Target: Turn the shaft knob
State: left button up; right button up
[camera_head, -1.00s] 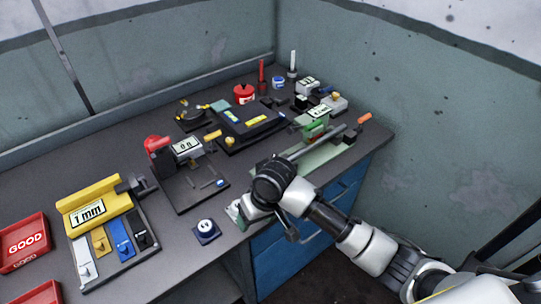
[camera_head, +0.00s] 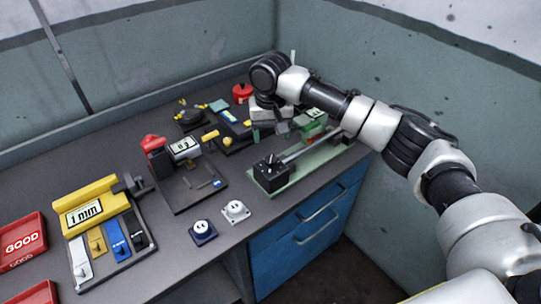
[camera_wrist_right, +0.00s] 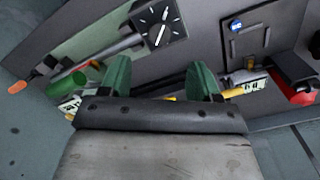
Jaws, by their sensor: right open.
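The shaft fixture has a pale green base (camera_head: 305,168) near the table's right front. A black block with a white-marked dial (camera_head: 271,174) sits at its near end, and a grey shaft (camera_head: 306,150) runs back from it. In the right wrist view the dial (camera_wrist_right: 158,24) is at the top, with the shaft (camera_wrist_right: 105,48) reaching left towards an orange tip (camera_wrist_right: 18,87). My arm hides that tip in the head view. My right gripper (camera_wrist_right: 160,82) is open and empty, with green fingers apart. In the head view its hand (camera_head: 270,105) is above the back of the table. My left gripper is out of view.
Digital gauges stand left of the fixture, including a red-topped one (camera_head: 158,147) and a yellow one (camera_head: 92,206). A white socket piece (camera_head: 235,211) and a dark blue one (camera_head: 203,232) lie near the front edge. Red trays (camera_head: 22,240) are at far left.

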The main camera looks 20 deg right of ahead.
aim_at(271, 159)
notch_tip(271, 159, down, 9)
jog(key=shift+r+p, duration=0.2)
jog(key=shift+p, duration=0.35)
jog(key=c, duration=0.9)
